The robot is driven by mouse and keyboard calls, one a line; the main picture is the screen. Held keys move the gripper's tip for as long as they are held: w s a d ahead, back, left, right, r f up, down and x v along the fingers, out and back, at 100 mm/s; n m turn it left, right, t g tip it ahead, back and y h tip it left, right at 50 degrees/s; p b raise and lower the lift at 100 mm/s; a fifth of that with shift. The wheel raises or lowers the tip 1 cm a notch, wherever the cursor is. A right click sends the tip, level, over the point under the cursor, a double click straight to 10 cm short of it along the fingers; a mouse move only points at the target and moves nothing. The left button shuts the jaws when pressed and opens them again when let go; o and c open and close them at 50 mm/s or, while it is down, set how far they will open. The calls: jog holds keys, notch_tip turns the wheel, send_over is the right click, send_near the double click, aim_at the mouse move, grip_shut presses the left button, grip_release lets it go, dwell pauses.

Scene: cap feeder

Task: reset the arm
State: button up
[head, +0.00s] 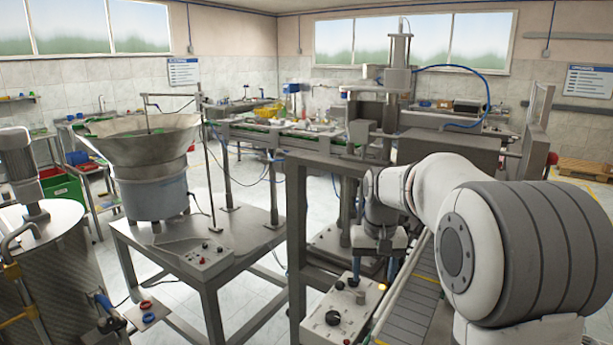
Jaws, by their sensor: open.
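My arm reaches in from the right side of the head view, its large white and grey joint close to the camera. My gripper (374,274) hangs at the end of the arm and points down. Its two dark fingers are apart, with nothing seen between them. It is above or in front of a white control box (340,312) with a black knob and a small lit orange lamp; whether it touches the box I cannot tell.
A bowl feeder (145,140) stands on a metal table (150,248) at the left, with a small control box (205,255) beside it. A press frame (390,90) rises behind my gripper. A roller conveyor (412,305) runs below my arm. A steel drum (50,270) stands at far left.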

jog(key=s+f+t+b, duration=0.1)
jog(key=s+f+b, duration=0.2)
jog(key=s, duration=0.9)
jog(key=s+f+t+b, duration=0.1)
jog(key=s+f+b, duration=0.3)
jog(key=s, duration=0.9)
notch_tip(320, 180, down, 4)
jog(key=shift+s+r, duration=0.2)
jog(key=shift+r, duration=0.05)
jog(key=shift+d, duration=0.25)
